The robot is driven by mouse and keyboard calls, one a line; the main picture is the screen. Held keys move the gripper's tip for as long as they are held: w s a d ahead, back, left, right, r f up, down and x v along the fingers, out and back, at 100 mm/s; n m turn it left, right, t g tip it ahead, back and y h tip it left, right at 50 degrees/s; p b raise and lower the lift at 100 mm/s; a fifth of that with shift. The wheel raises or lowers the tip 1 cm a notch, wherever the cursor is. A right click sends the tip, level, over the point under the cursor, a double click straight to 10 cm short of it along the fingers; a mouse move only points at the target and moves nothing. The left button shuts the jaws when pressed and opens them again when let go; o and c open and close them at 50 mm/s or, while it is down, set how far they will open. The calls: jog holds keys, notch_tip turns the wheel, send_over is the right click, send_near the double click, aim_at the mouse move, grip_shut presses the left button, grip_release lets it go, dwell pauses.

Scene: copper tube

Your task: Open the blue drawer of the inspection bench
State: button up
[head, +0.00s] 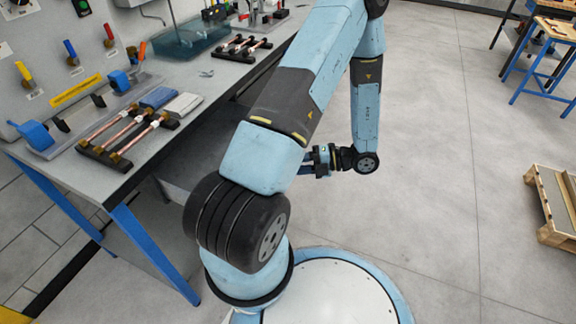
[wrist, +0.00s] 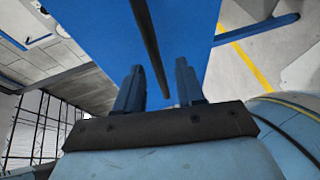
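The blue drawer's front (wrist: 95,25) fills the upper middle of the wrist view. A long dark handle bar (wrist: 148,45) runs down across it. My gripper (wrist: 160,66) is open, with its two fingers apart on either side of the bar; I see no clear contact. In the head view my gripper (head: 322,160) is beside the inspection bench (head: 215,88), partly behind my arm. The blue drawer front is not visible there, hidden by my arm. A grey panel (head: 195,160) shows under the bench top; I cannot tell whether it belongs to the drawer.
Copper tubes on a dark rack (head: 125,135) lie on the bench top, with a second rack (head: 240,47) farther back. A blue bench leg (head: 155,255) stands at the front left. A wooden pallet (head: 553,205) lies at the right. The floor between is clear.

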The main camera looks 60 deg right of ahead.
jog(key=v, duration=1)
jog(key=shift+s, duration=0.4)
jog(key=shift+d+r, duration=0.1)
jog(key=w+a+r+n+g+y, duration=0.3)
jog(key=w+r+n+g, duration=0.4)
jog(key=w+r+n, duration=0.75)
jog(key=w+a+r+n+g+h, duration=0.2)
jog(key=w+a+r+n+g, duration=0.45)
jog(key=w+a+n, duration=0.4)
jog(key=a+r+n+t+h, duration=0.1)
jog(key=a+r+n+h, duration=0.2)
jog(key=a+r+n, duration=0.2)
jog(key=a+r+n+t+h, duration=0.2)
jog(key=a+r+n, duration=0.3)
jog(key=a+n, duration=0.6)
jog(key=w+a+r+n+t+h, duration=0.1)
jog(key=a+r+n+t+h, duration=0.1)
jog(key=a+r+n, duration=0.4)
jog(key=shift+a+n+h, duration=0.8)
jog(key=shift+a+n, duration=0.4)
jog(key=shift+a, duration=0.45)
jog(key=shift+r, duration=0.15)
